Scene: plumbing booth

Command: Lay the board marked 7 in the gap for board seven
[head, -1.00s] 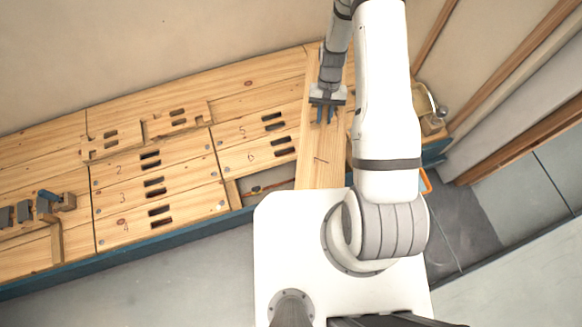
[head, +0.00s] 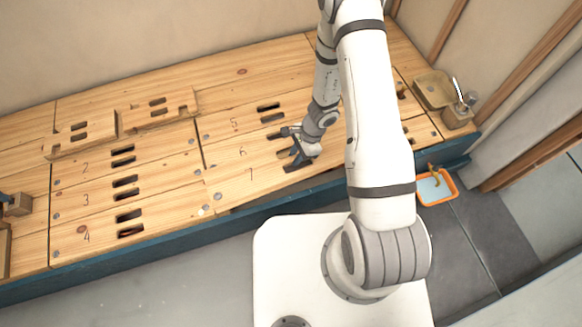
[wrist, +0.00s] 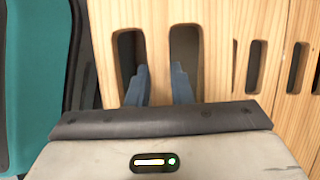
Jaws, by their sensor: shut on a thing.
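The board marked 7 (head: 238,183) is long pale wood and lies along the row just in front of the board marked 6 (head: 222,157). My gripper (head: 297,153) is shut on it near its right part. In the wrist view, the blue fingers (wrist: 159,85) reach into the two slots and close on the bar between them. The gap for board seven shows as a dark strip (head: 290,194) along the board's front edge, widening to the right. The board covers the rest of it. I cannot tell whether the board rests or hovers slightly.
Boards 2, 3 (head: 105,192) and 4 lie flush to the left. Two loose slotted pieces (head: 155,112) lie behind them. The teal bench edge (head: 160,233) runs along the front. A wooden tray (head: 434,88) stands at the back right. An orange-rimmed bin (head: 437,187) is below right.

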